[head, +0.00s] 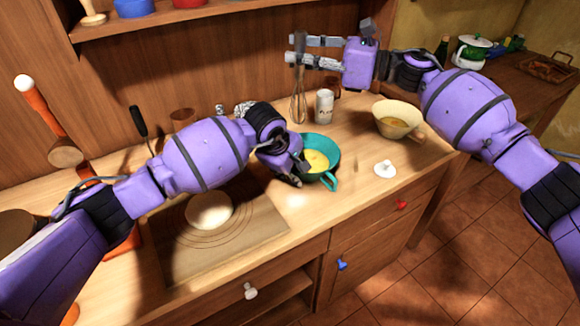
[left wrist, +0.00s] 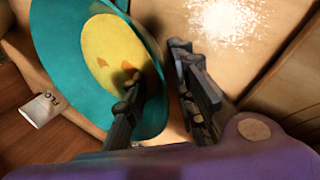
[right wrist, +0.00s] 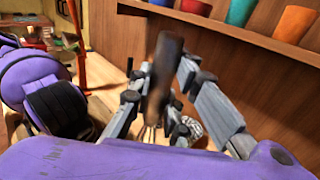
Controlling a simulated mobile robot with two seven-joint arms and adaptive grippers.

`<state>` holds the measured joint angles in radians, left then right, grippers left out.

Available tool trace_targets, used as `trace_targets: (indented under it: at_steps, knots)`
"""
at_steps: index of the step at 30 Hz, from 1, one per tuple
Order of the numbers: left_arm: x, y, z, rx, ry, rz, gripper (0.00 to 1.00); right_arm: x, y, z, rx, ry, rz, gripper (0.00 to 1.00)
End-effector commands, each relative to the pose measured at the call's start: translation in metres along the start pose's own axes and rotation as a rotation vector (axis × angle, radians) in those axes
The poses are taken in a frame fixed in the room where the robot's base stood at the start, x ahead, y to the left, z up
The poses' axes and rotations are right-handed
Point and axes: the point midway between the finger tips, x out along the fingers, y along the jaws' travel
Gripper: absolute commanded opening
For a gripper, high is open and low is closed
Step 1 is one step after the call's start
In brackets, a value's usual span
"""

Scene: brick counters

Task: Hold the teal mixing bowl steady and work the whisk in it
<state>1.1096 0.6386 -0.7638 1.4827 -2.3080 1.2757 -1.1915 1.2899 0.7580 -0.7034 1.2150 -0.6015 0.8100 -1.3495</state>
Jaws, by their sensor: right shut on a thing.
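The teal mixing bowl (head: 333,177) stands on the counter with yellow contents in it. It fills the upper left of the left wrist view (left wrist: 75,50). My left gripper (head: 300,172) is at its near left side. In the left wrist view my left gripper (left wrist: 160,92) has its fingers apart, one over the bowl's inside and one outside, with the rim between them. My right gripper (head: 292,51) is shut on the whisk (head: 298,105) by its dark handle, also in the right wrist view (right wrist: 163,80). The whisk hangs wires down, apart from the bowl.
A white can (head: 324,106) stands behind the bowl. A cream bowl (head: 391,130) and a small white knobbed object (head: 385,169) are to its right. A board (head: 225,240) with a pale round patch lies at front left. A shelf (head: 180,18) runs along the back.

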Motion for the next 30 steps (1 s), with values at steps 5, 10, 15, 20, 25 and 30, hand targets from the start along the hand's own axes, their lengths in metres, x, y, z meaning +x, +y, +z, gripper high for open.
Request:
trace_targets:
  at_steps: [5,10,15,20,25,30]
  knots:
    - [0.0001,0.0001,0.0001,0.000,0.000,0.000,0.25,0.0001,0.0001,0.0006,0.000,0.000,0.000,0.00]
    - [0.0000,0.0001,0.0001,0.000,0.000,0.000,0.08,0.0000,0.0000,0.0006,0.000,0.000,0.000,0.00]
    - [0.0000,-0.0001,0.0000,0.000,0.000,0.000,0.00,0.0000,0.0000,0.0005,0.000,0.000,0.000,0.00]
    - [0.0002,-0.0005,-0.0004,-0.001,0.001,-0.001,0.00,0.0000,0.0000,0.0003,0.000,0.000,0.000,0.00]
    - [0.0007,-0.0012,-0.0007,-0.002,0.001,-0.003,0.00,0.0000,0.0000,0.0001,0.000,0.000,0.000,0.00]
    - [0.0011,-0.0018,-0.0010,-0.002,0.002,-0.004,0.00,-0.0009,-0.0005,-0.0013,0.001,0.000,-0.001,0.00]
